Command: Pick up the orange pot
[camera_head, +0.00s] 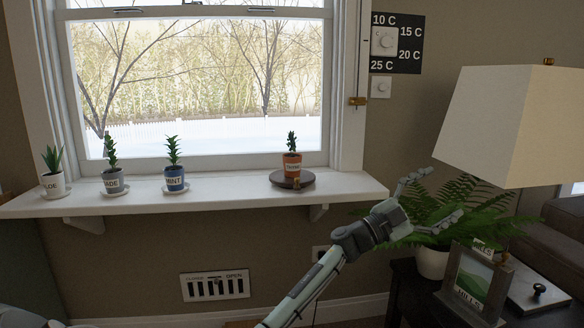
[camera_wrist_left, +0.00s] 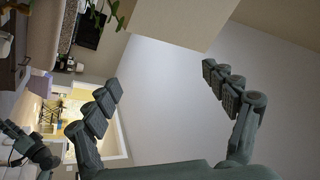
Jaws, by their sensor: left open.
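The orange pot (camera_head: 292,166) stands upright on a dark round turntable-like stand (camera_head: 285,182) at the right part of the window sill. It holds a small green plant and has a white label with dark lettering. My left gripper (camera_head: 437,199) is open and empty. In the head view it is to the right of the pot and lower than it, in front of the fern, with a clear gap to the pot. The left wrist view shows its two spread fingers (camera_wrist_left: 163,85) with nothing between them. The pot does not show in that view.
More potted plants stand on the sill: a white pot (camera_head: 53,184), a grey pot (camera_head: 113,181) and a blue pot (camera_head: 174,180). A lamp (camera_head: 505,125), fern (camera_head: 470,205) and picture frame (camera_head: 471,283) crowd the right side. The sill (camera_head: 225,190) between the blue and orange pots is bare.

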